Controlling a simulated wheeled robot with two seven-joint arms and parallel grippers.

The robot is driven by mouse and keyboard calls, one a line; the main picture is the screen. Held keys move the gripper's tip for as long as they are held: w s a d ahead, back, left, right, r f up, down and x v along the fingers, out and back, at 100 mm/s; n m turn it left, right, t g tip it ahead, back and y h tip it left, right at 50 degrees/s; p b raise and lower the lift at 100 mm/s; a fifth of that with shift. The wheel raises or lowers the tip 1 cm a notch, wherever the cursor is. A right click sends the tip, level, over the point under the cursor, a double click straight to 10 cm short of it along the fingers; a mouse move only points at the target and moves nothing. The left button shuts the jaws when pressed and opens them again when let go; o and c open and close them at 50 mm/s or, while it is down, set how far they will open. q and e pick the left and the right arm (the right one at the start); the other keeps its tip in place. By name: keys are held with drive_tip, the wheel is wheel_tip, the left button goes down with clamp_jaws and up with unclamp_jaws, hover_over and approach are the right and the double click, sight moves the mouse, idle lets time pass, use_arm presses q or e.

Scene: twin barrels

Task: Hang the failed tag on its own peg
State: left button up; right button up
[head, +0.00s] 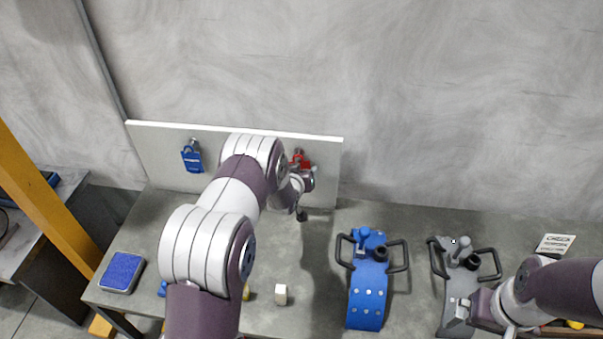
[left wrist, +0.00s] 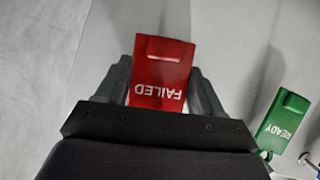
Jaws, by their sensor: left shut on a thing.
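The red FAILED tag (left wrist: 161,72) is between the fingers of my left gripper (left wrist: 160,88), which is shut on it; its lettering looks upside down in the left wrist view. In the head view the red tag (head: 299,160) shows in front of the right part of the pale board (head: 325,150), partly behind my left gripper (head: 303,183). I cannot tell whether it touches a peg. A green READY tag (left wrist: 283,120) is to the right in the left wrist view. A blue tag (head: 192,158) hangs at the board's left. My right gripper (head: 462,308) is low at the right, its fingers unclear.
A blue curved piece with handles (head: 367,295) and a grey one (head: 459,270) lie on the table (head: 410,225). A blue pad (head: 122,272) is at the left, a pale block (head: 281,294) near the front. A printed card (head: 555,244) is at the right. My left arm hides the board's middle.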

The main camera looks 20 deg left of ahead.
use_arm(q)
drive_tip(key=o, duration=1.1)
drive_tip(key=shift+c, duration=0.2)
drive_tip(key=p+v, duration=0.1)
drive_tip(key=v, duration=1.1)
drive_tip(key=shift+s, duration=0.4)
drive_tip(key=shift+r, duration=0.1)
